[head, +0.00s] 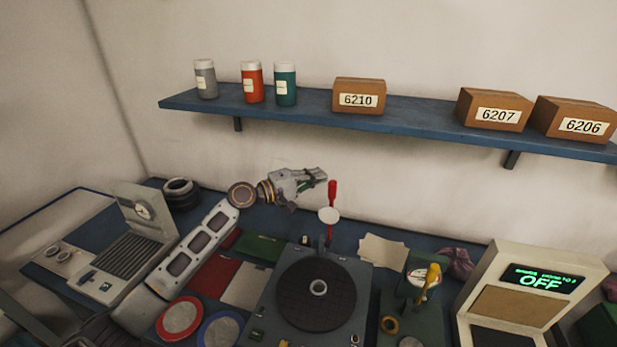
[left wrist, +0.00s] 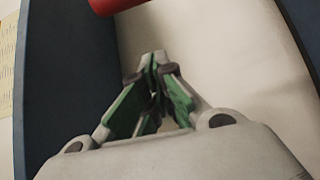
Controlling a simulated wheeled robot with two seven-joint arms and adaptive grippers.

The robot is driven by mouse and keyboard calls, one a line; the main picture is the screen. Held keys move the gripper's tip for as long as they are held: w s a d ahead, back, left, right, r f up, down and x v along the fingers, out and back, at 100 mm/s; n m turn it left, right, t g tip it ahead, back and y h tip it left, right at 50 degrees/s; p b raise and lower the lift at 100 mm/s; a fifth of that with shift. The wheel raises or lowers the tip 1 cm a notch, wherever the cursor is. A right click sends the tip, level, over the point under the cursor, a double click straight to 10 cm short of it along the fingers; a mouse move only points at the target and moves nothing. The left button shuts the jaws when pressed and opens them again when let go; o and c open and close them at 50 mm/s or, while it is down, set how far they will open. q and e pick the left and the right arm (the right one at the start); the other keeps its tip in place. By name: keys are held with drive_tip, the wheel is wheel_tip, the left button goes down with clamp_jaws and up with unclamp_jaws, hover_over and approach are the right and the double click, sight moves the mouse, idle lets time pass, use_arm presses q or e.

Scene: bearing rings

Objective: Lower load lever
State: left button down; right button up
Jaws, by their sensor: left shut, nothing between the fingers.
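The load lever (head: 332,194) has a red grip and stands upright at the back of the dark machine with the round black turntable (head: 317,290). A white disc (head: 329,215) sits on it below the grip. My left gripper (head: 322,176) is shut and empty, beside the top of the red grip on its left; I cannot tell whether they touch. In the left wrist view the shut green fingers (left wrist: 156,62) point toward the pale wall, and a red rounded piece (left wrist: 117,4), apparently the grip, shows at the top edge. My right gripper is not in view.
A blue shelf (head: 430,113) with jars and boxes runs along the wall above. On the bench are a display unit (head: 541,281) reading OFF, a small green press with a yellow handle (head: 432,275), cream papers (head: 383,250) and red and blue-rimmed discs (head: 180,318).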

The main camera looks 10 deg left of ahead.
use_arm(q)
drive_tip(key=shift+s+d+p, duration=0.25)
drive_tip(key=shift+s+p, duration=0.1)
drive_tip(key=shift+s, duration=0.25)
drive_tip(key=shift+s+d+p, duration=0.2)
drive_tip(key=shift+s+p, duration=0.15)
drive_tip(key=shift+s, duration=0.3)
drive_tip(key=shift+s+d+p, duration=0.25)
drive_tip(key=shift+s+p, duration=0.1)
drive_tip(key=shift+s, duration=0.25)
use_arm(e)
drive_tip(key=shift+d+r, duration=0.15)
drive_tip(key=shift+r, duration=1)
use_arm(q)
drive_tip(key=shift+f, duration=0.1)
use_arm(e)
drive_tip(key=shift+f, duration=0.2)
use_arm(q)
drive_tip(key=shift+s+a+b, duration=0.1)
drive_tip(key=shift+s+b, duration=0.3)
drive_tip(key=shift+b, duration=0.5)
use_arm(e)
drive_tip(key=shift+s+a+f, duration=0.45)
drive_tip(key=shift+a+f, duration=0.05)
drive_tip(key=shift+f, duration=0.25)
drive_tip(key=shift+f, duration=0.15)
